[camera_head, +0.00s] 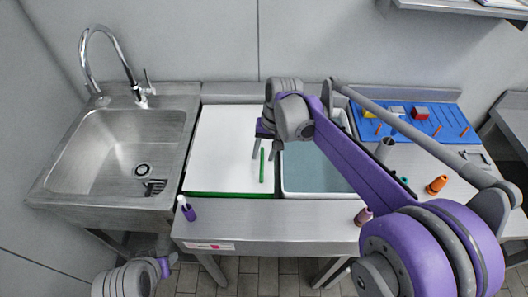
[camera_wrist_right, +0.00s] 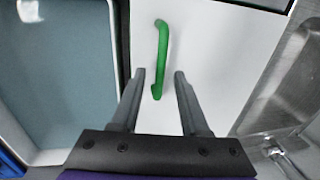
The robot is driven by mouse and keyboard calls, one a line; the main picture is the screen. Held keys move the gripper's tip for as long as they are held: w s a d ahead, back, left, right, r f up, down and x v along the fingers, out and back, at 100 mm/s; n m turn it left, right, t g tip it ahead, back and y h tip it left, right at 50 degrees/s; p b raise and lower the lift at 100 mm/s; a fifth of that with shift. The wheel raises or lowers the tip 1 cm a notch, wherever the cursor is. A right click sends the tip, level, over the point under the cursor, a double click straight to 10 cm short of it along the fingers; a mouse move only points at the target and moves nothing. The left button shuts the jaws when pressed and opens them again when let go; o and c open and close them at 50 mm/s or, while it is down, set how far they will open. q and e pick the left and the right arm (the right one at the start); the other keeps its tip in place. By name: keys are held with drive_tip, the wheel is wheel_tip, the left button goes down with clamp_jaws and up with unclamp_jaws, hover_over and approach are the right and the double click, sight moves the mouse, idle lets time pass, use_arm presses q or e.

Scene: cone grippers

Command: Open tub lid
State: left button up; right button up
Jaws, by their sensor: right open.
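A flat white lid (camera_head: 225,145) with a green front edge covers the tub compartment between the sink and the open tub; it fills the middle of the right wrist view (camera_wrist_right: 210,60). Its green bar handle (camera_head: 262,166) stands near the lid's right side, also in the right wrist view (camera_wrist_right: 162,45). My right gripper (camera_head: 265,154) is open and empty above the lid, at the handle. In the right wrist view its fingertips (camera_wrist_right: 160,74) lie either side of the handle's near end; contact cannot be told. My left gripper (camera_head: 165,266) is low at the front left, its fingers unclear.
An open tub (camera_head: 305,170) with a blue-grey interior sits right of the lid, partly behind my right arm. A sink (camera_head: 120,150) is at left. A purple bottle (camera_head: 187,209) stands at the front edge. A blue board (camera_head: 445,122) and orange cone (camera_head: 437,185) are at right.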

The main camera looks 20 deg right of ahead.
clamp_jaws()
idle(1.4)
